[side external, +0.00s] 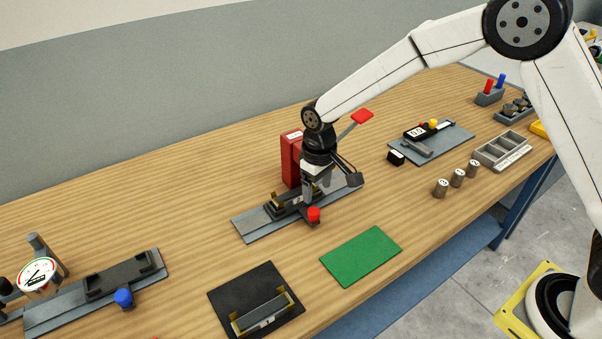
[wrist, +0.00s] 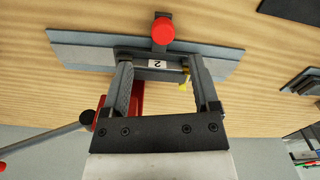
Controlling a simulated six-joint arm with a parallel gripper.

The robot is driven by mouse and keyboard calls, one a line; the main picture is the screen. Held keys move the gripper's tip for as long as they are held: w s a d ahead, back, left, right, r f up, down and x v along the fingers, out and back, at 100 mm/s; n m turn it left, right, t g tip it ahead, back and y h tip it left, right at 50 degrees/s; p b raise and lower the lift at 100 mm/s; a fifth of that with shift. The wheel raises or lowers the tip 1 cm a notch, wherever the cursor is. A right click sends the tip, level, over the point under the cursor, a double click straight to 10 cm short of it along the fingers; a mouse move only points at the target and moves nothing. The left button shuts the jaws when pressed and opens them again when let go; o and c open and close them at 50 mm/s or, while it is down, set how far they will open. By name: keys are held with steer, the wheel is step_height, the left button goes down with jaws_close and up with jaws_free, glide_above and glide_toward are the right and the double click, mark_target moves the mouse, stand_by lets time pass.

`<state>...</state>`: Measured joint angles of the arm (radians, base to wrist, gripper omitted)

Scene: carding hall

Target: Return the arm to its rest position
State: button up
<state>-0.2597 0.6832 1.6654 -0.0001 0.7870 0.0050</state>
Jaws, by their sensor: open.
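My gripper (side external: 312,190) points down over the middle fixture (side external: 248,225), a grey plate with a red knob (side external: 313,214). In the wrist view my gripper (wrist: 160,70) is open, with its two fingers apart. A dark block with a white "2" label (wrist: 157,64) sits in the fixture and shows between the fingers. Whether the fingers touch it, I cannot tell. The fixture's red knob (wrist: 163,30) shows beyond the block. My arm reaches in from the right, and my gripper partly hides the fixture.
A red upright housing (side external: 291,158) and a lever with a red handle (side external: 362,116) stand close behind my gripper. A similar fixture with a blue knob (side external: 123,297) is at left. A black mat (side external: 226,293) bears a block labelled "1" (side external: 262,318). The green mat (side external: 361,256) is bare.

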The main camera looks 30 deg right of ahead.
steer(key=s+d+r+m+t, duration=0.1)
steer(key=s+d+r, duration=0.1)
steer(key=s+d, duration=0.4)
steer(key=s+d+r+m+t, duration=0.1)
steer(key=s+d, duration=0.5)
steer(key=s, duration=0.7)
steer(key=shift+d+r+m+t, duration=0.3)
steer(key=shift+r+m, duration=0.2)
steer(key=shift+r, duration=0.15)
